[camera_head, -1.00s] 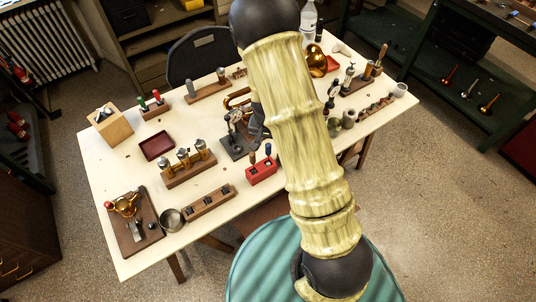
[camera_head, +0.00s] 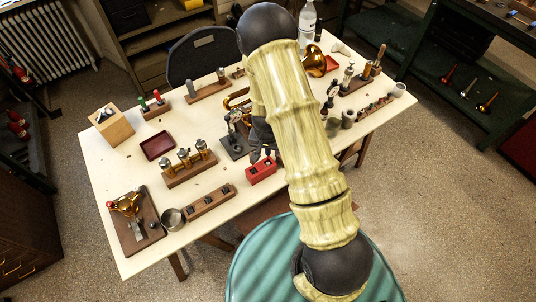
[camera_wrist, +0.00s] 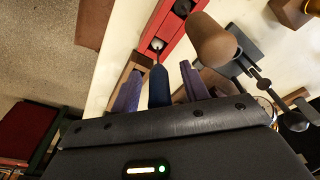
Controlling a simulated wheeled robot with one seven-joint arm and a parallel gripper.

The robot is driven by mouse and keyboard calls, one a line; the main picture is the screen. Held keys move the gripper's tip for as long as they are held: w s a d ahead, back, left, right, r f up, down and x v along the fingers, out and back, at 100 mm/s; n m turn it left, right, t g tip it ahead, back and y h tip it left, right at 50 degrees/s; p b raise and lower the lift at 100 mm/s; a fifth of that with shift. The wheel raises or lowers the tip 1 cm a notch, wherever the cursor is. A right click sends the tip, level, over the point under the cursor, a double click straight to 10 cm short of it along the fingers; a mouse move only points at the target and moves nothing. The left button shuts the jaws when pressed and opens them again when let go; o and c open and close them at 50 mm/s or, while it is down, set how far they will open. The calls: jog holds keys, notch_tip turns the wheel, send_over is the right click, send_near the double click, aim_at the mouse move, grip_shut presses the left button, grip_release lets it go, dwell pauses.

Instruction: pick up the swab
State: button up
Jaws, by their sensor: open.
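A blue-handled tool (camera_wrist: 158,87), which I take to be the swab, stands in the red block (camera_wrist: 173,32). In the wrist view its handle is between the two purple-grey fingers of my gripper (camera_wrist: 161,86), which are open, with a gap seen on each side. Its thin shaft reaches to a pale spot at a hole in the block. In the head view my gripper (camera_head: 263,146) is low over the red block (camera_head: 261,172) and hides much of the handles.
The brown handle stands close to my right finger in the wrist view. A wooden block with square holes (camera_head: 209,203) and a rack of metal valves (camera_head: 188,165) lie left of the red block. A dark stand (camera_head: 234,146) is just behind.

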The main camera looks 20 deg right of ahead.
grip_shut()
jog(key=shift+r, duration=0.1)
notch_tip(320, 180, up, 10)
jog(key=shift+f+b, duration=0.1)
jog(key=shift+b, duration=0.45)
dwell(0.7)
